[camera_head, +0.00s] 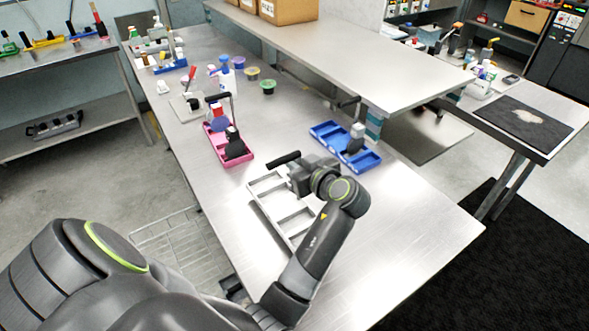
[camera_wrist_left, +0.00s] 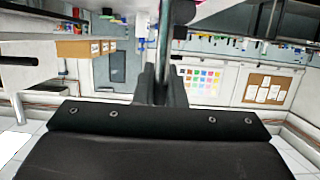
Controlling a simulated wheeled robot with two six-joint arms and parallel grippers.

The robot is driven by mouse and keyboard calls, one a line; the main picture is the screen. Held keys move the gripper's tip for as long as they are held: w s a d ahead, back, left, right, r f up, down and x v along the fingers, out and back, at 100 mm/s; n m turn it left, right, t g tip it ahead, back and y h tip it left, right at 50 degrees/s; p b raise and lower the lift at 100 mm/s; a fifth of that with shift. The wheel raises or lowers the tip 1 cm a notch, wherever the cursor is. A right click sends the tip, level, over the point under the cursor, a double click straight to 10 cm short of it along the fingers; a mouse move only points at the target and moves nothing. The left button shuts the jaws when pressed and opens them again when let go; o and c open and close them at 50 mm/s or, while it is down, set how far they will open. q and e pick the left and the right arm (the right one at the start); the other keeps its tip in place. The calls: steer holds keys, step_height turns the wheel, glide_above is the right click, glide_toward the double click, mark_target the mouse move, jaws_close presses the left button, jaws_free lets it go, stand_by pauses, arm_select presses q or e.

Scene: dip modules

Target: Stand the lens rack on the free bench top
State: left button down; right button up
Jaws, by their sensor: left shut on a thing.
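The lens rack (camera_head: 262,204), a pale grey tray with open compartments and a black handle bar (camera_head: 284,159), is at the middle of the steel bench. My left gripper (camera_head: 291,172) is at its far end by the handle, shut on it. In the left wrist view a thin grey post (camera_wrist_left: 165,45) runs down between the fingers (camera_wrist_left: 162,88). My forearm and wrist hide the rack's right side. I cannot tell whether its base touches the bench. My right gripper is not in view.
A pink rack (camera_head: 239,159) stands behind, left of the lens rack. A blue rack (camera_head: 325,129) stands behind, to the right. Bottles (camera_head: 226,77) and small cups (camera_head: 267,86) are farther back. A raised shelf (camera_head: 380,75) overhangs the right side. Bare bench top (camera_head: 400,235) lies at the front right.

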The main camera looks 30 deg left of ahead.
arm_select(q)
step_height(320, 180, down, 3)
steer(key=shift+r, duration=0.1)
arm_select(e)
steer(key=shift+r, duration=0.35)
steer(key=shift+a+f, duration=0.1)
arm_select(q)
steer(key=c, duration=1.5)
jaws_free()
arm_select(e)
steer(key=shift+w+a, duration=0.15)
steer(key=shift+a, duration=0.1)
